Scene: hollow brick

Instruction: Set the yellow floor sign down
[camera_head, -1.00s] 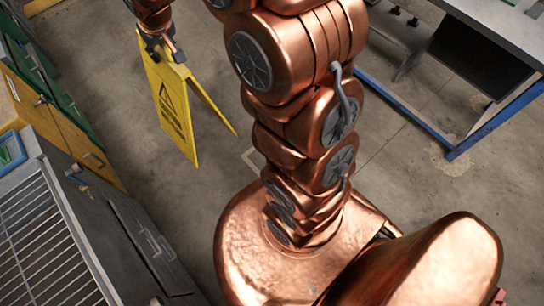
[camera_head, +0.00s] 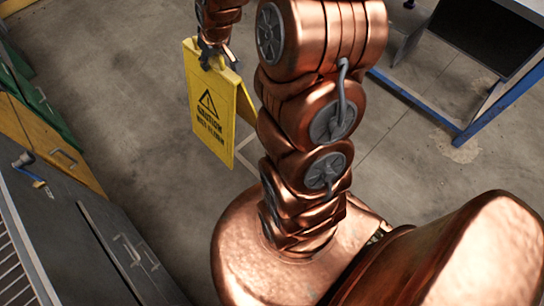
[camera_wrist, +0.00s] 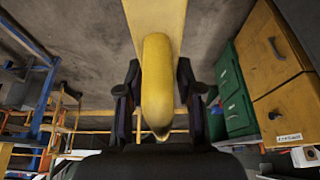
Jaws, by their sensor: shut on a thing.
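The yellow floor sign (camera_head: 209,105) hangs from my gripper (camera_head: 214,55) in the head view, its black caution triangle and lettering facing the camera. Its second panel spreads behind it to the right, partly hidden by my arm. My gripper is shut on the sign's top edge. In the wrist view the rounded yellow top of the sign (camera_wrist: 157,85) sits between the two dark fingers of my gripper (camera_wrist: 157,100). I cannot tell for sure whether the sign's lower edge touches the floor.
Grey cabinets (camera_head: 75,240) stand at the lower left, with green and yellow drawer cabinets (camera_head: 40,125) behind them. A blue-framed bench (camera_head: 425,105) stands at the right. Concrete floor (camera_head: 130,110) is clear around the sign.

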